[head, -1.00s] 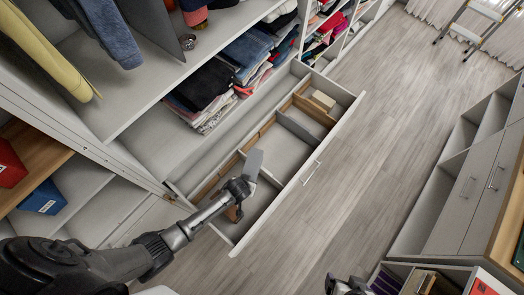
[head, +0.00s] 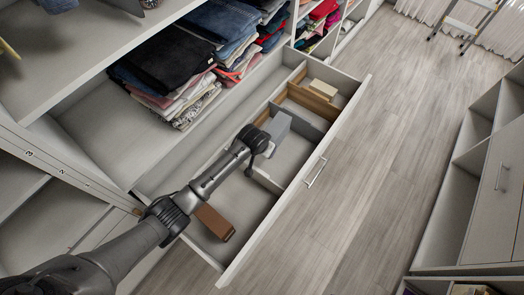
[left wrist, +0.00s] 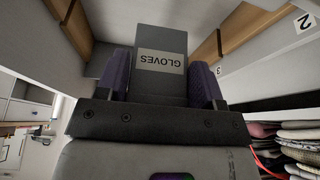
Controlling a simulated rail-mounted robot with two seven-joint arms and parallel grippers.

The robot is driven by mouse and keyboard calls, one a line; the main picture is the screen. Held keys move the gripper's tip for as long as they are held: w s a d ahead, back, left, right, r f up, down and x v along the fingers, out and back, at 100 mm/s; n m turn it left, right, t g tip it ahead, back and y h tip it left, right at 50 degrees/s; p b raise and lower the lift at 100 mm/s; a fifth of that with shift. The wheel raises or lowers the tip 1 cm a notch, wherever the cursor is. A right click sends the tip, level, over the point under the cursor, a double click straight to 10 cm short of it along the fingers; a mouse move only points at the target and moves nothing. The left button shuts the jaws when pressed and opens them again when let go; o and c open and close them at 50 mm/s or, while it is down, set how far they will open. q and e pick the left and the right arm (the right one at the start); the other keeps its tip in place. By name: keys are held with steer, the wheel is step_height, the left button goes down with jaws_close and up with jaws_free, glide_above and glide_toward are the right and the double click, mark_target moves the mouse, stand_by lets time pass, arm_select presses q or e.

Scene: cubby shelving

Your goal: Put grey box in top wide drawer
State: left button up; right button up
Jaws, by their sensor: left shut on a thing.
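The grey box (head: 279,125) is in my left gripper (head: 262,140), over the middle part of the open wide drawer (head: 300,192). In the left wrist view the grey box (left wrist: 161,42) has a label reading GLOVES and sits between the purple fingers of my left gripper (left wrist: 162,80), which is shut on it. I cannot tell whether the box's underside touches the drawer floor. The drawer has grey and brown dividers making several compartments. My right gripper is not in view.
A brown box (head: 215,222) lies in the near compartment, partly behind my arm. A tan box (head: 322,88) lies in the far compartment. Folded clothes (head: 172,78) are stacked on the shelf beside the drawer. The wooden floor (head: 385,150) on the right is clear.

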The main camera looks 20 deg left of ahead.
arm_select(q)
steer(key=shift+w+d+f+m+b, duration=0.1)
steer(key=shift+w+f+m+b, duration=0.25)
steer(key=shift+b, duration=0.25)
step_height(320, 180, down, 5)
steer(key=shift+r+b, duration=0.15)
steer(key=shift+b, duration=1.1)
steer(key=shift+d+f+b, duration=0.1)
steer(key=shift+f+b, duration=1.05)
steer(key=shift+f, duration=1.35)
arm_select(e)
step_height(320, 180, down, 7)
arm_select(q)
steer(key=shift+f, duration=0.2)
steer(key=o, duration=1)
steer(key=shift+o, duration=0.2)
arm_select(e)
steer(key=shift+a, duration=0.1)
